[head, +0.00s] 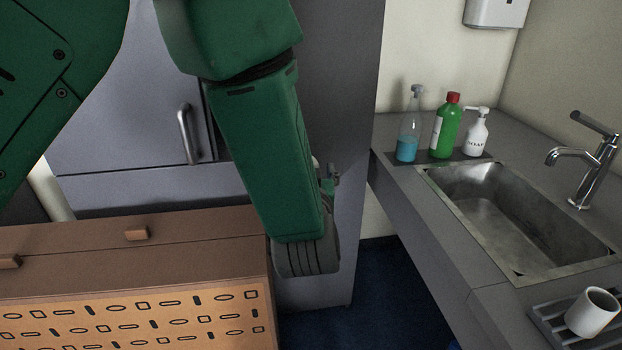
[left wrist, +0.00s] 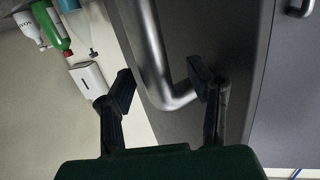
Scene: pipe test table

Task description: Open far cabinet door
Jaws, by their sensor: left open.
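A grey cabinet (head: 120,115) stands behind my left arm in the head view. One curved metal handle (head: 187,134) shows on its door, left of the arm. In the left wrist view a thick metal bar handle (left wrist: 158,60) on a grey door (left wrist: 220,40) runs between the two fingers of my left gripper (left wrist: 162,76). The fingers are open, one on each side of the handle's bend; I cannot tell whether they touch it. In the head view my left arm hides this handle and most of the gripper. My right gripper is not in view.
A brown wooden box (head: 130,265) with a patterned front stands at the lower left. At right, a counter holds a sink (head: 510,215), a tap (head: 590,165), several bottles (head: 445,125) and a white mug (head: 592,312). A strip of blue floor (head: 385,300) is clear between cabinet and counter.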

